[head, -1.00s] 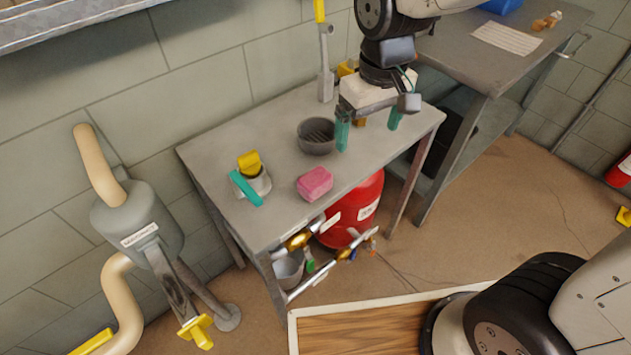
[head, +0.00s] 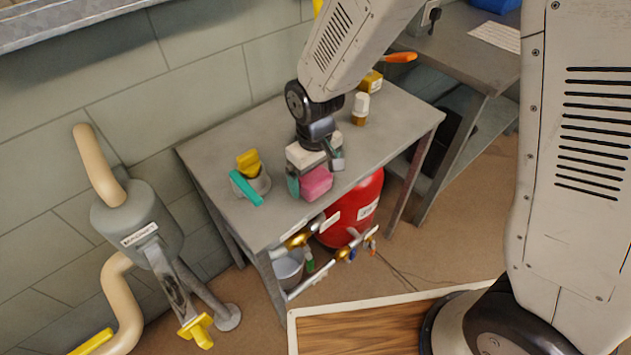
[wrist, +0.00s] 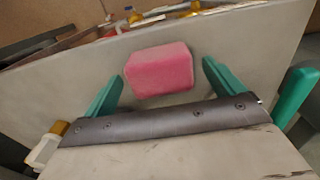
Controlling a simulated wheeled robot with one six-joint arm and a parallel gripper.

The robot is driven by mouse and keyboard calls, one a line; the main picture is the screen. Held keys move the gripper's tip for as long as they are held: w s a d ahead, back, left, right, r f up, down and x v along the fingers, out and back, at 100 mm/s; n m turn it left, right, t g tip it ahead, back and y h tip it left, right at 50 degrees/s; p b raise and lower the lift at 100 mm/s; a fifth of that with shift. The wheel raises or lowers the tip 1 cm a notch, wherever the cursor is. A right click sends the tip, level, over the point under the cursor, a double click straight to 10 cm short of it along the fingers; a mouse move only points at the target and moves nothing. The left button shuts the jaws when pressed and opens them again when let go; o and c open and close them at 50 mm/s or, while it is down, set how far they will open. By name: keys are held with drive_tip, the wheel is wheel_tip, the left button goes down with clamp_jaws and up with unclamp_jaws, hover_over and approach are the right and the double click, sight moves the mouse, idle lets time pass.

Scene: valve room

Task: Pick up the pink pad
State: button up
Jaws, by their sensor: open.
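The pink pad (head: 317,182) lies on the grey table (head: 222,152) near its front edge. In the wrist view the pink pad (wrist: 158,70) sits ahead of and between the two green fingers, with clear space on both sides. My gripper (wrist: 163,82) is open and empty. In the head view my gripper (head: 313,180) is low over the table, right at the pad. One green finger shows at the pad's left, and the other is mostly hidden behind the gripper body. I cannot tell the exact height of the fingertips over the table.
The dark bowl is hidden behind my arm. A red tank (head: 352,212) is under the table.

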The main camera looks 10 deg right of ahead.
drive_tip(key=shift+f, duration=0.5)
drive_tip(key=shift+c, duration=0.3)
drive_tip(key=c, duration=1)
drive_tip(key=shift+r, duration=0.1)
